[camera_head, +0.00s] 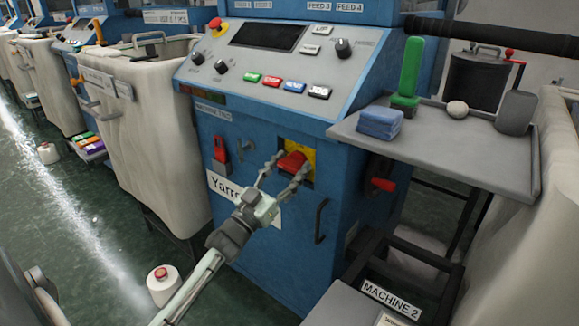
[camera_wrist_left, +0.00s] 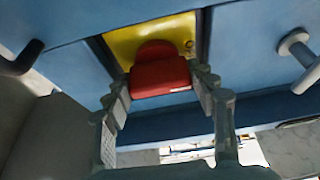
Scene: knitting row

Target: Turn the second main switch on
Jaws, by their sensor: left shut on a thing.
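The main switch is a red knob (camera_head: 292,162) on a yellow plate (camera_head: 309,154), set in the blue front of the machine labelled two. My left gripper (camera_head: 284,170) is at the switch, with its two fingers on either side of the knob and shut on it. In the left wrist view the red knob (camera_wrist_left: 160,76) sits between the fingertips (camera_wrist_left: 163,82), in front of the yellow plate (camera_wrist_left: 127,45). The fingers hide parts of the knob's sides. My right gripper is not in view.
A red handle (camera_head: 221,148) is on the panel left of the switch, and a black door handle (camera_head: 321,220) is below right. A grey shelf (camera_head: 450,150) juts out at right. A white cone with a red top (camera_head: 163,285) stands on the floor.

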